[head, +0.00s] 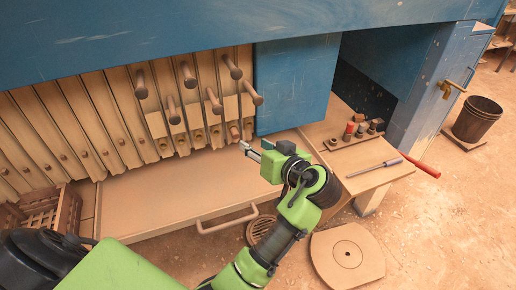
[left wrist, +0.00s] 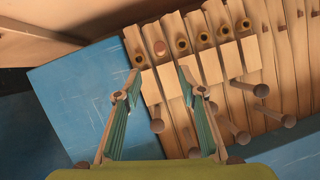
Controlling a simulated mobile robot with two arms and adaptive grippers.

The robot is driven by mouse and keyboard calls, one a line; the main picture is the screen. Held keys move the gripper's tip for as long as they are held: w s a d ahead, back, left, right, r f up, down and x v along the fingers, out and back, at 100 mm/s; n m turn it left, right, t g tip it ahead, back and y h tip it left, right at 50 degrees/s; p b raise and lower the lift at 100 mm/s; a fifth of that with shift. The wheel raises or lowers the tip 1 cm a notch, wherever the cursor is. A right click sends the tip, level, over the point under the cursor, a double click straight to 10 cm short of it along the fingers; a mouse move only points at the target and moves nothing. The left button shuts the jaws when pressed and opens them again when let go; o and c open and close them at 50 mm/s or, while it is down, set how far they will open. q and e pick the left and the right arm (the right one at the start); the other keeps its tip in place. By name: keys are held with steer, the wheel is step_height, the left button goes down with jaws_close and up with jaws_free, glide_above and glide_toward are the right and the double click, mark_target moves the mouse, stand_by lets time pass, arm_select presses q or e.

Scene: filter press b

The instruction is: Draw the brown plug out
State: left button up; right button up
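The brown plug (head: 235,132) is a short reddish-brown round end in the lower row of holes, at the right end of the press plates in the head view. In the left wrist view the plug (left wrist: 160,48) shows as a filled pinkish-brown disc among open dark holes. My left gripper (head: 246,150) is just below and right of the plug, apart from it. In the left wrist view its two fingers (left wrist: 160,82) are spread with nothing between them, and the plug lies beyond the gap. My right gripper is not in view.
Several long brown pegs (head: 185,78) stick out above the plug. A tan tray with a handle (head: 227,220) lies below. A side shelf (head: 360,165) holds small fittings and a screwdriver (head: 375,168). A blue panel (head: 292,85) stands right of the plates.

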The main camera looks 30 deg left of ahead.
mark_target(237, 135)
arm_select(q)
steer(key=p+x, duration=0.2)
steer(key=x, duration=1)
steer(key=shift+w+a+f, duration=0.1)
steer(key=shift+a+f, duration=0.05)
steer(key=shift+a, duration=0.05)
steer(key=shift+w+a+f, duration=0.15)
steer(key=shift+a, duration=0.05)
jaws_close()
